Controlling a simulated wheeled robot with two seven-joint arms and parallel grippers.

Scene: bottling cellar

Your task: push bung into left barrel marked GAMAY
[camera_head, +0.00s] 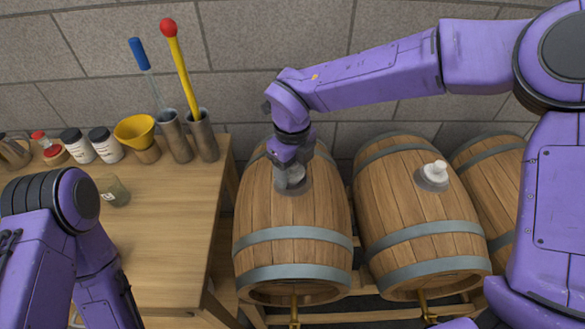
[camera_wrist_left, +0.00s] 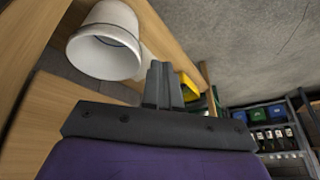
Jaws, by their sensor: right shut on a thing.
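The left barrel (camera_head: 275,215) is wooden with grey hoops and lies on a rack beside the table; no GAMAY marking can be read. My right gripper (camera_head: 290,170) comes down over the top of this barrel, at the grey collar (camera_head: 299,188) of its hole. It is shut on a pale bung (camera_head: 294,177), mostly hidden by the fingers; how deep it sits I cannot tell. My left gripper shows in the left wrist view (camera_wrist_left: 163,85), its dark fingers together and empty. In the head view my left arm is at the lower left.
A second barrel (camera_head: 410,205) with a white bung (camera_head: 435,170) stands to the right, a third beyond it. The wooden table (camera_head: 170,225) holds a yellow funnel (camera_head: 134,129), jars, tool holders and a glass (camera_head: 114,192). A white vessel (camera_wrist_left: 104,42) is near my left gripper.

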